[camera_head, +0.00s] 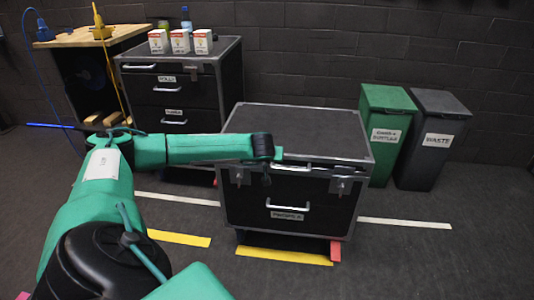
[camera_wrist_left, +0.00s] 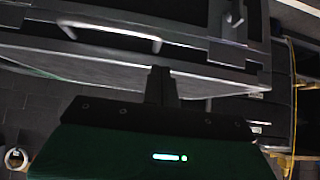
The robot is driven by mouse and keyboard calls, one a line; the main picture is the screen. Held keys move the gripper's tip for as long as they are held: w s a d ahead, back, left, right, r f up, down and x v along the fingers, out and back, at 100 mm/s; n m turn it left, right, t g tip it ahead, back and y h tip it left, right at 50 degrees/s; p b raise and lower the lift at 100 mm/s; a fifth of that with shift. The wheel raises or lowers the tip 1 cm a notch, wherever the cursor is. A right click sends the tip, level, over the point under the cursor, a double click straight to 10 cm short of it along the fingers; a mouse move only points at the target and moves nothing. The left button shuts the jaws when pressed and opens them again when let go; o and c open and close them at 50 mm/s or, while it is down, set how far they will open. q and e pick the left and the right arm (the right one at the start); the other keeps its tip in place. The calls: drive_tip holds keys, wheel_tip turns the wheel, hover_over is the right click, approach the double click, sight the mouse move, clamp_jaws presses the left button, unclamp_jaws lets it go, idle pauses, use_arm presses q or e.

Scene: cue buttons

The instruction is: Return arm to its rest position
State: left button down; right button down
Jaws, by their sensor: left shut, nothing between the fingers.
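My left arm reaches in from the left in the head view, its forearm level. My left gripper shows in the left wrist view (camera_wrist_left: 161,86), its two dark fingers together and empty. In the head view the arm's end overlaps the upper front of the near black drawer cabinet (camera_head: 305,125), and the fingers are hard to make out there. In the wrist view a dark cabinet front with a pale handle (camera_wrist_left: 110,33) lies beyond the fingers; I see no contact. My right gripper is in neither view. I cannot make out any cue buttons.
A second drawer cabinet (camera_head: 175,95) bears several small white and red boxes (camera_head: 180,41). A wooden bench (camera_head: 95,37) stands at the back left. A green bin (camera_head: 386,130) and a grey bin (camera_head: 432,140) stand right of the near cabinet. The floor at front right is clear.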

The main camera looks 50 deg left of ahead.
use_arm(q)
drive_tip(key=s+d, duration=0.1)
drive_tip(key=s+d+f, duration=0.1)
drive_tip(key=s, duration=0.1)
drive_tip(key=shift+d+f, duration=0.1)
drive_tip(key=shift+d, duration=0.1)
